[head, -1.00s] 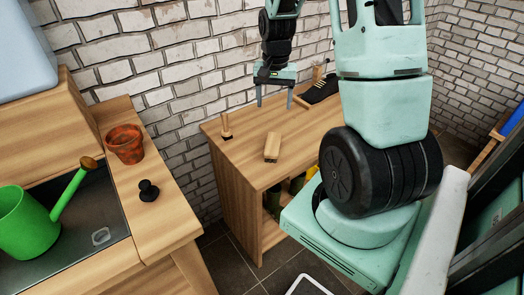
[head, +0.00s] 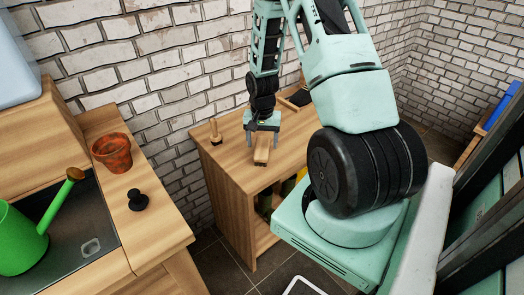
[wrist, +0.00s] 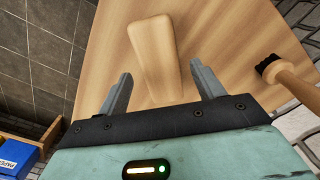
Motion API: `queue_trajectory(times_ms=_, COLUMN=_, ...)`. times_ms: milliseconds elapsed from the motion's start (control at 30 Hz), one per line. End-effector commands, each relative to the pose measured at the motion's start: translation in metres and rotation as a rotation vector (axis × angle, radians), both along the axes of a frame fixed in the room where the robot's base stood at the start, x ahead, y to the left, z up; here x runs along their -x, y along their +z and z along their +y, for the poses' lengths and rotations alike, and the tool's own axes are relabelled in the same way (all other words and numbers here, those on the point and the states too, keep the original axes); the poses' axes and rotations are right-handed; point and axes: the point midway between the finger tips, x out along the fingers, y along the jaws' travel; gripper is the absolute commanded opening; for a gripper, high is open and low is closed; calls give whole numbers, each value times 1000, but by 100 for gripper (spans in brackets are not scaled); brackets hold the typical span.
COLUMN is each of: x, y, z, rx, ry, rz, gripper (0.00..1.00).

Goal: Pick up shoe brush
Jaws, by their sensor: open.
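The shoe brush, a pale wooden block (head: 262,150), lies on the wooden cabinet top (head: 232,158) near its front edge. In the wrist view the brush (wrist: 155,52) lies lengthwise just beyond and between my fingertips. My gripper (head: 263,128) is above the far end of the brush, pointing down. In the wrist view the gripper (wrist: 162,85) is open, with one finger to each side of the brush's line and nothing held. I cannot tell the exact height of the fingertips above the top.
A small upright brush with a wooden handle (head: 215,132) stands left of my gripper; it also shows in the wrist view (wrist: 290,78). A dark shoe (head: 299,97) sits at the back right. A sink counter with a terracotta pot (head: 112,153) is at left.

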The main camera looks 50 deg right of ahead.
Motion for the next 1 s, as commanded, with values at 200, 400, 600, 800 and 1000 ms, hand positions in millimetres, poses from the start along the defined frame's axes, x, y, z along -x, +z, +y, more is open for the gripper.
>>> queue_trajectory(times_ms=200, x=0, y=-28, z=1, rx=-2, ry=0, rz=1, gripper=67)
queue_trajectory(times_ms=400, x=-1, y=-33, z=0, rx=-1, ry=-1, rz=-1, gripper=67)
queue_trajectory(times_ms=600, x=0, y=-33, z=0, rx=-1, ry=-1, rz=-1, gripper=42)
queue_trajectory(times_ms=800, x=-1, y=-32, z=0, rx=-1, ry=-1, rz=-1, gripper=14)
queue_trajectory(times_ms=1000, x=-1, y=-31, z=0, rx=-1, ry=-1, rz=-1, gripper=14)
